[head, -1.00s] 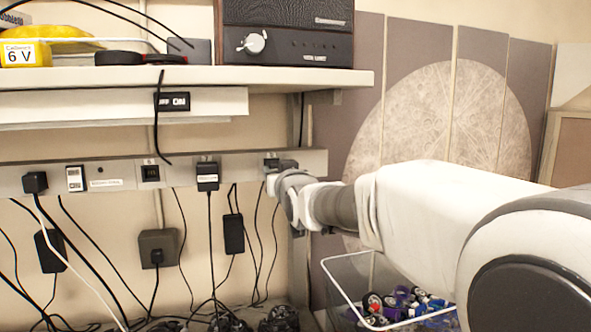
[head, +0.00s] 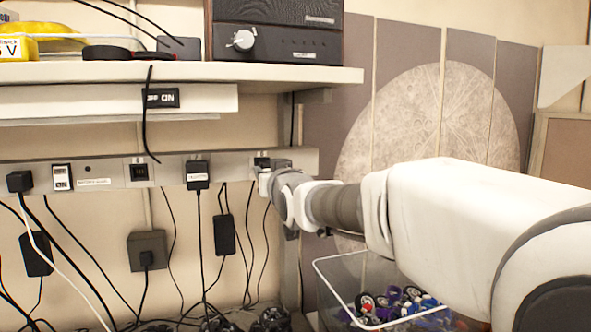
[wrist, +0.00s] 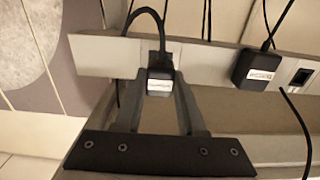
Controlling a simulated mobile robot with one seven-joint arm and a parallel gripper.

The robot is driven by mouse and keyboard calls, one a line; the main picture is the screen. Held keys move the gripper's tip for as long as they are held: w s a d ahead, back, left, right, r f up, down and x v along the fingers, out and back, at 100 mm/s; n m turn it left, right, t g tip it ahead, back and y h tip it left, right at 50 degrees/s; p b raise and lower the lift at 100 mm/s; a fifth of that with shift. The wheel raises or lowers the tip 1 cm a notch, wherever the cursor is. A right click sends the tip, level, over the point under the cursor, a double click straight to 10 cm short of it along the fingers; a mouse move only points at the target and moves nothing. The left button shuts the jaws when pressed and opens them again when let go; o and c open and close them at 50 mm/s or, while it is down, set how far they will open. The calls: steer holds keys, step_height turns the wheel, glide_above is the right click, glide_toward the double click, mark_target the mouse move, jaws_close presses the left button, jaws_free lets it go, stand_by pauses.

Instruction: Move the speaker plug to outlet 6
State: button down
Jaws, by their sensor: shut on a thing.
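My gripper (wrist: 158,92) is shut on a black plug (wrist: 158,75) with a white label, too small to read. A black cord loops from the plug. In the head view my gripper (head: 267,176) is at the right end of the outlet rail (head: 232,166) and hides most of this plug. I cannot tell whether the plug is seated or just off the rail. A second labelled black plug (head: 197,174) is in the rail to the left; it also shows in the wrist view (wrist: 256,68). Farther left is a black outlet (head: 139,172) with no plug. Outlet numbers are not readable.
A black plug (head: 19,181) and a white switch (head: 62,177) are at the rail's left end. Cords and adapters hang below. A shelf (head: 200,76) with a speaker-like box (head: 275,32) is above. A clear bin (head: 330,280) stands below my arm.

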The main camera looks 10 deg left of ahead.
steer(key=shift+b+v, duration=0.7)
steer(key=shift+v, duration=0.45)
steer(key=c, duration=1.2)
jaws_free()
jaws_close()
